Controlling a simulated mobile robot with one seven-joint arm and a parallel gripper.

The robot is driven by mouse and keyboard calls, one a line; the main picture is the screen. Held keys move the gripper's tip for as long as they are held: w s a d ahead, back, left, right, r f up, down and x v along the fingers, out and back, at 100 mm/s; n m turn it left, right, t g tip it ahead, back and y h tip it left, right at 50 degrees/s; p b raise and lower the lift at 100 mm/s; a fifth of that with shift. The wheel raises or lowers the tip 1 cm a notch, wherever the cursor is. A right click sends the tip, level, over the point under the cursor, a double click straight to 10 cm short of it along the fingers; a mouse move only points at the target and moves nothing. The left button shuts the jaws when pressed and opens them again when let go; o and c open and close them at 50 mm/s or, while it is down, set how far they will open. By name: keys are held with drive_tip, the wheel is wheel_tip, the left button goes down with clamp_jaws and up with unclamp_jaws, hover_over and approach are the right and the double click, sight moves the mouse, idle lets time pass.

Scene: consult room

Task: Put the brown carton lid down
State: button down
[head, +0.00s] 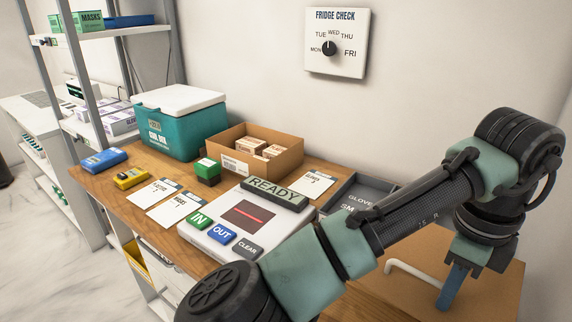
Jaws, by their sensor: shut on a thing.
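The brown carton lid (490,290) is a flat brown panel at the lower right, with a white bar handle (408,272) on top. My gripper (447,300) points down over the lid, with blue fingers shut on the handle's right end. The fingertips are small in view. My arm hides the lid's near left part, and I cannot tell whether the lid touches anything below. The open brown carton (234,164) stands on the wooden table with several small boxes inside.
A grey tray (352,185) lies behind my arm. A white scanner pad (207,243) with a READY display, a green box (207,171), cards and a teal cool box (170,135) occupy the table (130,190). A wall dial (335,43) hangs above.

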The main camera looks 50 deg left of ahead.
sight(439, 320)
drive_tip(key=shift+s+d+f+n, duration=0.2)
drive_tip(key=shift+s+n, duration=0.1)
drive_tip(key=shift+s, duration=0.45)
drive_tip(key=shift+s+d+f+n, duration=0.1)
drive_tip(key=shift+s+d+n, duration=0.15)
drive_tip(key=shift+s, duration=0.45)
drive_tip(key=shift+w+f, duration=0.1)
drive_tip(key=shift+f, duration=0.25)
wheel_tip(439, 320, down, 9)
drive_tip(key=shift+f+b, duration=0.15)
drive_tip(key=shift+b, duration=0.3)
drive_tip(key=shift+f, duration=0.1)
drive_tip(key=c, duration=0.9)
unclamp_jaws()
wheel_tip(439, 320, up, 12)
drive_tip(key=shift+r+p, duration=0.15)
drive_tip(key=shift+p, duration=0.6)
